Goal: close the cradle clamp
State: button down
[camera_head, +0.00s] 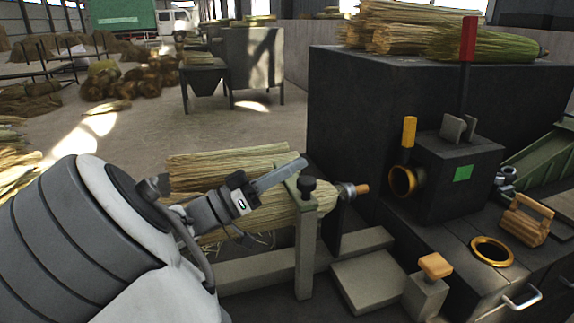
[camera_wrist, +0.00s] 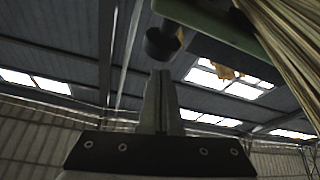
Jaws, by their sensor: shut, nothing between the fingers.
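The cradle clamp (camera_head: 306,205) is a pale upright post with a green-grey bar and a black knob (camera_head: 307,184) at its top. A straw broom bundle (camera_head: 225,170) lies beside and behind the post. My gripper (camera_head: 302,164) is shut and empty, its fingers pointing right across the top of the clamp, near the knob. In the wrist view my shut fingertips (camera_wrist: 160,73) point at the black knob (camera_wrist: 160,43), with the green bar (camera_wrist: 215,25) above right and straw (camera_wrist: 285,45) at the right edge. I cannot tell whether the fingers touch the clamp or whether its bar presses on the straw.
A dark machine block with a red-tipped lever (camera_head: 467,40) and a yellow-tipped lever (camera_head: 409,131) stands to the right. A wooden-topped block (camera_head: 435,266), a gold ring (camera_head: 492,251) and a wooden-handled tool (camera_head: 525,220) are on the bench. Straw bundles (camera_head: 400,30) lie on top.

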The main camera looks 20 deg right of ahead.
jog(key=shift+s+f+b, duration=0.2)
jog(key=shift+s+f, duration=0.05)
jog(key=shift+f, duration=0.25)
jog(key=shift+s+f+b, duration=0.2)
jog(key=shift+f, duration=0.3)
jog(key=shift+f, duration=0.2)
jog(key=shift+r, duration=0.1)
